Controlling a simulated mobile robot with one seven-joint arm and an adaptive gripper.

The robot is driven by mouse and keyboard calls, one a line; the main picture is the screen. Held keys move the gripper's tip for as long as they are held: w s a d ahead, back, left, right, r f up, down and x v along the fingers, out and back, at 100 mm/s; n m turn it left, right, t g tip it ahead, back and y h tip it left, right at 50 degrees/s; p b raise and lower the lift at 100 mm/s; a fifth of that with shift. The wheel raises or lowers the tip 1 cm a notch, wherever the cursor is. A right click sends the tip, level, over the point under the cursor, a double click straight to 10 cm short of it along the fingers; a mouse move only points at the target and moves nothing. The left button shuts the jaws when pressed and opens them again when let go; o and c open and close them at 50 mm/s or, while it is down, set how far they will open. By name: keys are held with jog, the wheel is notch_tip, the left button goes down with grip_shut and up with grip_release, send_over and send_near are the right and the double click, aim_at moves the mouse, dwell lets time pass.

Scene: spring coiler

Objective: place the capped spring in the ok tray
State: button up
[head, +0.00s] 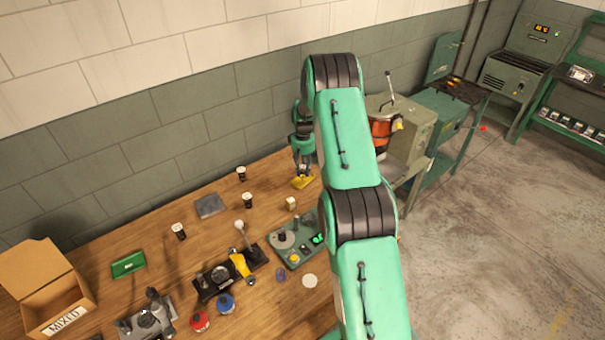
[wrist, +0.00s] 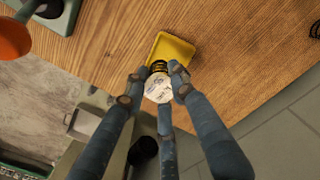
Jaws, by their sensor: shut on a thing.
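My gripper (head: 302,168) reaches down at the back of the wooden bench, near its right end. In the wrist view its fingers (wrist: 157,82) are shut on the capped spring (wrist: 158,92), which shows a pale, marked cap and dark coils. A small yellow tray (head: 303,182) lies just below the gripper. It also shows in the wrist view (wrist: 172,47), behind the spring; I cannot tell whether they touch. A green tray (head: 128,264) lies far left on the bench. I can read no ok label on either tray.
Several dark pieces with pale tops, one here (head: 179,231), stand on the bench (head: 180,290). A grey block (head: 209,206), a black press (head: 225,275) and a green fixture (head: 292,242) are left of my arm. An open box marked MIXED (head: 50,290) is far left.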

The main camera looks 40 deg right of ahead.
aim_at(302, 173)
jog(key=shift+w+d, duration=0.4)
jog(key=shift+w, duration=0.3)
jog(key=shift+f, duration=0.15)
jog(key=shift+f, duration=1.65)
jog(key=shift+f, duration=0.15)
jog(key=o, duration=1)
jog(key=shift+r, duration=6.15)
